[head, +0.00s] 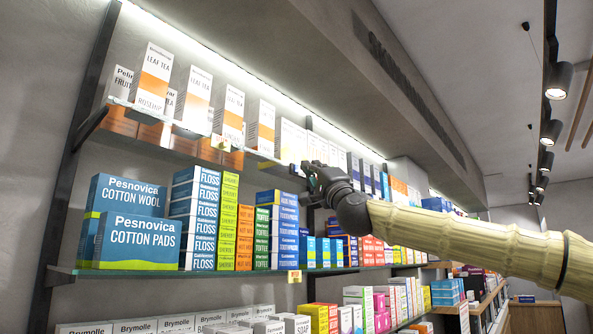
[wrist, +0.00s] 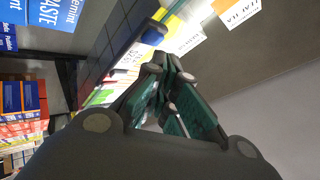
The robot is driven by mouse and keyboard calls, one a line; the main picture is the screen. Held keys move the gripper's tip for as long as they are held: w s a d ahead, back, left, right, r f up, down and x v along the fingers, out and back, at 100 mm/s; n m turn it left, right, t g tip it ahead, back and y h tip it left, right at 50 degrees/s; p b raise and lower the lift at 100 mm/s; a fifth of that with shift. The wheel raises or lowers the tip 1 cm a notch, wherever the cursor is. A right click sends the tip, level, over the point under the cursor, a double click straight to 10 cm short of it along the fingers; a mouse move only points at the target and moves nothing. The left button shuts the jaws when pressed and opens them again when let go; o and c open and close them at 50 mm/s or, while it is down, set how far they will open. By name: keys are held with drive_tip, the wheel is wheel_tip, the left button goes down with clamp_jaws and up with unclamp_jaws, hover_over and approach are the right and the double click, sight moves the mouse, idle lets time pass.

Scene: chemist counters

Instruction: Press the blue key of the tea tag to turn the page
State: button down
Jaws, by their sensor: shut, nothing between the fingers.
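My gripper (head: 308,172) is shut and empty, its fingertips close to the front edge of the upper glass shelf. In the wrist view the closed fingertips (wrist: 160,72) point toward a rounded blue key (wrist: 153,34). The key appears just beyond the tips, and a small gap seems to show between them. A pale panel with lettering (wrist: 130,58), seemingly the tea tag, lies beside the key, partly hidden by the fingers. In the head view my gripper hides that spot. Leaf tea boxes (head: 234,113) stand on the upper shelf.
Another small tag (head: 220,142) hangs on the upper shelf edge, left of my gripper. The lower shelf (head: 150,272) holds cotton, floss and toothpaste boxes and has its own tag (head: 294,276).

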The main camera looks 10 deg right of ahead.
drive_tip(key=s+d+b, duration=0.1)
drive_tip(key=s, duration=0.1)
drive_tip(key=s+d+b, duration=0.1)
drive_tip(key=s+d, duration=0.1)
drive_tip(key=shift+d, duration=0.1)
idle(0.4)
idle(0.7)
